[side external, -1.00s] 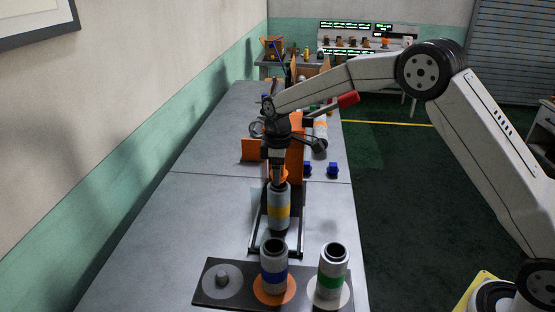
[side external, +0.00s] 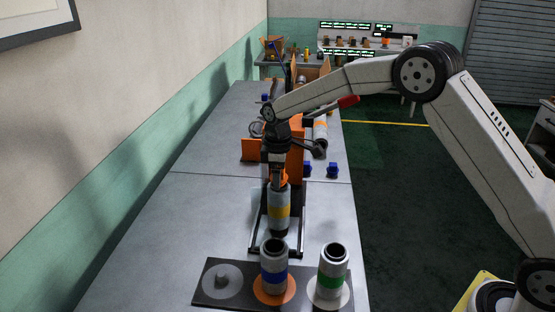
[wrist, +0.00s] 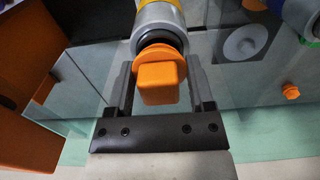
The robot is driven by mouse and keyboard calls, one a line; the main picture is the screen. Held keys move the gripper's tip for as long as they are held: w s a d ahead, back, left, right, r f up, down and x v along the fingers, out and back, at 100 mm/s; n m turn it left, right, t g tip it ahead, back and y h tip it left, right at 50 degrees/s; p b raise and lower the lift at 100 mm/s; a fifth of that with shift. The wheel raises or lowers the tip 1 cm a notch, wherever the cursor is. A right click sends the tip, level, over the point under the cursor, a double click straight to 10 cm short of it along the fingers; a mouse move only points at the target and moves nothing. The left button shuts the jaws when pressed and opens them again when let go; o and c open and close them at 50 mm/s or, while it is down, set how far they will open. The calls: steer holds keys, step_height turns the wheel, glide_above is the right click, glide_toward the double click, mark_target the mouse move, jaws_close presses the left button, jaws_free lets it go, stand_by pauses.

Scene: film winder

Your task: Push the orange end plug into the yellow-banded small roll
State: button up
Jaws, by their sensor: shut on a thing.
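The yellow-banded small roll (side external: 279,212) stands upright, pale with a yellow band, between dark rails on the bench in the side view. Its end also shows at the top of the wrist view (wrist: 160,14). The orange end plug (wrist: 160,78) has a square head and a round flange, and sits at the roll's dark mouth. How deep it is in cannot be told. My gripper (side external: 277,183) points down over the roll's top, shut on the plug. In the wrist view its dark fingers (wrist: 160,88) flank the plug's head.
A dark tray (side external: 236,300) in front holds a blue-banded roll (side external: 274,268), a green-banded roll (side external: 333,272) and an empty grey pad (side external: 222,280). An orange upright panel (side external: 296,163) stands close behind my gripper. The bench's left side is clear.

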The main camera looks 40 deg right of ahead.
mark_target(282, 171)
steer(key=shift+f, duration=0.25)
steer(key=o, duration=1.2)
steer(key=shift+r, duration=3.9)
steer(key=shift+s, duration=0.15)
steer(key=shift+s+d+f+m, duration=0.15)
steer(key=shift+s+m, duration=0.15)
steer(key=shift+s, duration=0.15)
steer(key=s+d+f+m+t, duration=0.1)
steer(key=s+f+m, duration=0.1)
steer(key=s, duration=0.6)
steer(key=s+d+f+m, duration=0.1)
steer(key=s+f+m, duration=0.1)
steer(key=s, duration=0.7)
steer(key=s+d+f+m+t, duration=0.1)
steer(key=s+m, duration=0.3)
steer(key=s, duration=0.4)
steer(key=shift+s+d+f+t, duration=0.2)
steer(key=shift+s+f+t, duration=0.15)
steer(key=shift+f, duration=0.35)
